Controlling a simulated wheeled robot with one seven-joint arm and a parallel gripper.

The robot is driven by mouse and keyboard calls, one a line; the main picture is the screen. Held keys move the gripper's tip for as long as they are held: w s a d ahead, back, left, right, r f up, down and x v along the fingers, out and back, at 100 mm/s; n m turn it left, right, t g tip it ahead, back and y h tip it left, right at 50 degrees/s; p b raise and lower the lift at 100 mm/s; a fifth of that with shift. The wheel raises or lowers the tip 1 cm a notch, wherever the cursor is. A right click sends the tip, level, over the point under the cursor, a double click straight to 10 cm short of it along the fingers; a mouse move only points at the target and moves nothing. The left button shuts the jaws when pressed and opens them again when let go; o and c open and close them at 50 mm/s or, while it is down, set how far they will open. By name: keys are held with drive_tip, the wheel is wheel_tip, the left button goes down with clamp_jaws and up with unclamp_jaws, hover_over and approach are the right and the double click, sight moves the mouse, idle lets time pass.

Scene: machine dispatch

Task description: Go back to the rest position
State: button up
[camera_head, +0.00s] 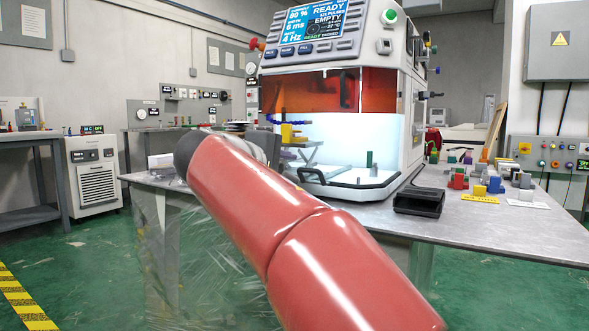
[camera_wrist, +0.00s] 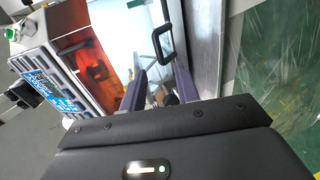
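My red arm reaches across the head view, and its far end lies in front of the machine (camera_head: 330,120). My gripper shows in the wrist view (camera_wrist: 160,80), its two purple fingers apart. The gap between them looks empty, though small parts behind it are hard to make out. The fingers point toward the machine's lit front opening and the black-rimmed handle (camera_wrist: 165,45). In the head view my gripper is mostly hidden behind my arm. The machine's screen (camera_head: 313,24) reads READY and EMPTY. A dark green upright piece (camera_head: 369,159) stands in the lit chamber.
The grey table (camera_head: 480,222) carries a black open bin (camera_head: 419,201) and several coloured blocks (camera_head: 478,190) at right. Another bench (camera_head: 30,135) and a white cabinet (camera_head: 93,175) stand at left. Green floor (camera_head: 60,262) is clear at front left.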

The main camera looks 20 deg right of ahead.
drive_tip(key=shift+s+a, duration=0.15)
drive_tip(key=shift+a, duration=0.05)
idle(0.3)
drive_tip(key=s+a+f+m+g+y+p, duration=0.2)
drive_tip(key=s+f+y+p, duration=0.3)
drive_tip(key=s+f, duration=0.6)
drive_tip(key=s+a+f+m+g+y+p, duration=0.2)
drive_tip(key=s+f+m+y+p, duration=0.3)
drive_tip(key=s+f, duration=0.7)
drive_tip(key=s+a+y+p, duration=0.1)
drive_tip(key=s+y, duration=0.1)
drive_tip(key=s, duration=0.2)
drive_tip(key=shift+a+f, duration=0.15)
drive_tip(key=shift+a, duration=0.05)
